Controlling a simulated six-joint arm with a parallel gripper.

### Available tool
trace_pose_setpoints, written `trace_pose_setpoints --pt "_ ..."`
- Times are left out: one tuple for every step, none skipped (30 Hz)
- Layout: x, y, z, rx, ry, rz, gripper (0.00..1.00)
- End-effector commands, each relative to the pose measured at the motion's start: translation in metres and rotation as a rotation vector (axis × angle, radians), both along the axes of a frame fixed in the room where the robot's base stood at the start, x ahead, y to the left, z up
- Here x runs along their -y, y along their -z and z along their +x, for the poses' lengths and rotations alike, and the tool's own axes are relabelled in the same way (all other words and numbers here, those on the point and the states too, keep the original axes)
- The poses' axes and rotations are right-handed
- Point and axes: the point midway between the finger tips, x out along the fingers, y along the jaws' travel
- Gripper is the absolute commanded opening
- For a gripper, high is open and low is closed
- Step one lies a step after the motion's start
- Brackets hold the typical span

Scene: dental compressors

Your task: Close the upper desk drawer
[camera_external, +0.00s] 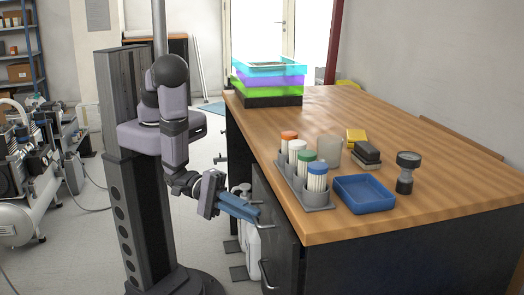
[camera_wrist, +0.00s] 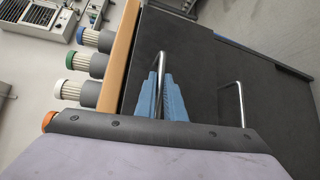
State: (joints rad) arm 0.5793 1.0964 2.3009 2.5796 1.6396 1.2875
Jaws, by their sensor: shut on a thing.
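The upper desk drawer (camera_wrist: 190,60) has a dark front with a metal bar handle (camera_wrist: 160,63), just below the desk's wooden edge. My gripper (camera_wrist: 162,98) has two blue fingers, one on each side of this handle, and is shut on it. In the external view my gripper (camera_external: 240,210) reaches the drawer side of the desk below the tabletop, and its fingers partly hide the upper handle. A lower drawer handle (camera_wrist: 238,97) is apart from the fingers; it also shows in the external view (camera_external: 265,273). I cannot tell how far the upper drawer stands out.
On the wooden desktop (camera_external: 430,180) stand a grey holder (camera_external: 318,208) with several colour-capped containers, a blue tray (camera_external: 364,194), a dark round-headed object (camera_external: 406,172) and stacked crates (camera_external: 268,85). White jugs (camera_external: 250,240) stand on the floor beside the desk. Compressors (camera_external: 15,180) are at left.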

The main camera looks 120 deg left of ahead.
Motion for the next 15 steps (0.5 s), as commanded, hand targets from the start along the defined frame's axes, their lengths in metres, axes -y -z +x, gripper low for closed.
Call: trace_pose_setpoints --pt "-0.008 0.000 0.006 0.000 -0.008 0.000 0.00" --pt "-0.011 0.000 0.009 0.000 -0.007 0.000 0.00" --pt "-0.014 0.000 0.012 -0.001 -0.007 0.000 0.00" --pt "-0.015 0.000 0.014 -0.001 -0.006 0.000 0.00" --pt "-0.017 0.000 0.015 -0.001 -0.005 0.000 0.00" --pt "-0.019 0.000 0.017 -0.002 -0.006 0.001 0.00" --pt "-0.020 0.000 0.018 -0.002 -0.005 0.001 0.00" --pt "-0.020 0.000 0.019 -0.002 -0.004 0.001 0.00" --pt "-0.021 0.000 0.021 -0.002 -0.004 0.002 0.00" --pt "-0.022 0.000 0.021 -0.002 -0.004 0.002 0.00" --pt "-0.022 0.000 0.022 -0.002 -0.005 0.002 0.00" --pt "-0.023 0.000 0.022 -0.001 -0.005 0.002 0.00" --pt "-0.023 0.000 0.022 -0.001 -0.005 0.002 0.00" --pt "-0.023 0.000 0.023 -0.001 -0.005 0.002 0.00" --pt "-0.023 0.000 0.023 0.000 -0.006 0.002 0.00"
